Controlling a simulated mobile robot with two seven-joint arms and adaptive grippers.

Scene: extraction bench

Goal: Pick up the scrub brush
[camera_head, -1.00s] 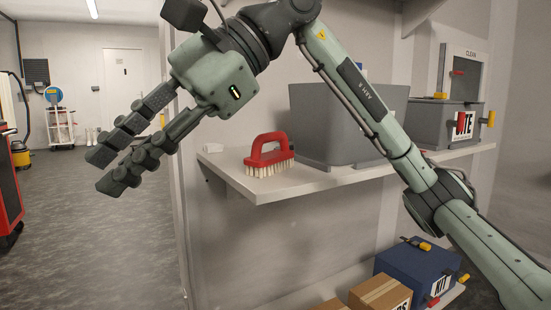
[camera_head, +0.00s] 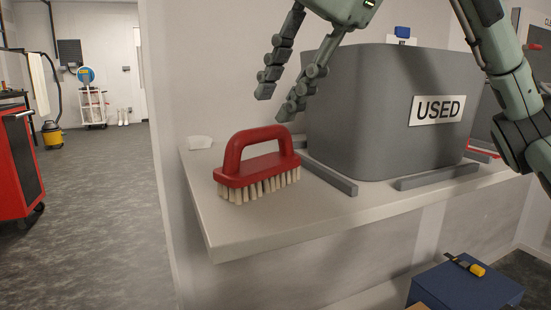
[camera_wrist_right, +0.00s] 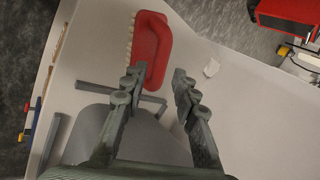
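The scrub brush (camera_head: 257,164) has a red loop handle and pale bristles. It stands bristles down near the left end of the shelf (camera_head: 300,222). In the right wrist view the brush (camera_wrist_right: 152,48) lies ahead of the fingertips, slightly left of centre. My right gripper (camera_head: 276,104) is open and empty. In the head view it hangs above and to the right of the brush, fingers pointing down and left. The wrist view shows a gap between its two fingers (camera_wrist_right: 158,78). I cannot tell for sure how far the fingertips are from the brush. My left gripper is not in view.
A grey bin labelled USED (camera_head: 385,115) stands right of the brush, under my right arm. Grey rails (camera_head: 328,178) lie on the shelf by its base. A small white object (camera_head: 199,142) lies behind the brush. A blue box (camera_head: 466,288) is below. Floor at left is open.

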